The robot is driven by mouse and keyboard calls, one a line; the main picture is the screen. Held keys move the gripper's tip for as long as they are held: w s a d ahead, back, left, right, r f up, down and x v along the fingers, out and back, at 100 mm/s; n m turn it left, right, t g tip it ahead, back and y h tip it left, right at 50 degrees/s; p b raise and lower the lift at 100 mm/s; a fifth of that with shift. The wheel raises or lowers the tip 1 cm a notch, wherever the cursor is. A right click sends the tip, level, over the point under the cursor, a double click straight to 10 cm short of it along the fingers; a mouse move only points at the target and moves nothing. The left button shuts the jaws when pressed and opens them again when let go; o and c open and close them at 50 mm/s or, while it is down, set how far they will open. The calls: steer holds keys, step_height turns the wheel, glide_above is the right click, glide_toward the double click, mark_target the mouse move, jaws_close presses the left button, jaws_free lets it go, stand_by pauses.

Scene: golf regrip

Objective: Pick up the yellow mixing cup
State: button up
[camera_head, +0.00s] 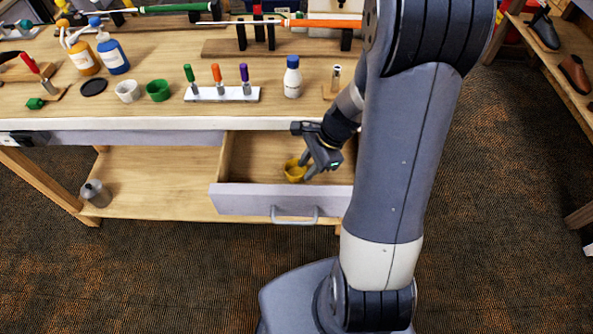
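The yellow mixing cup (294,171) sits inside the open drawer (240,203) below the workbench top. My gripper (306,168) reaches down into the drawer at the cup's right side. One finger shows close to the cup's right rim, and the other finger is hard to make out. I cannot tell whether the fingers touch the cup or how far apart they are.
The bench top (200,110) above the drawer holds a green cup (158,90), a white cup (128,91), a rack of coloured-handled tools (222,94) and a white bottle (292,77). The drawer's left part is bare.

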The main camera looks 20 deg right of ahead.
mark_target(296, 171)
steer(key=x, duration=0.3)
steer(key=shift+f, duration=0.15)
jaws_close()
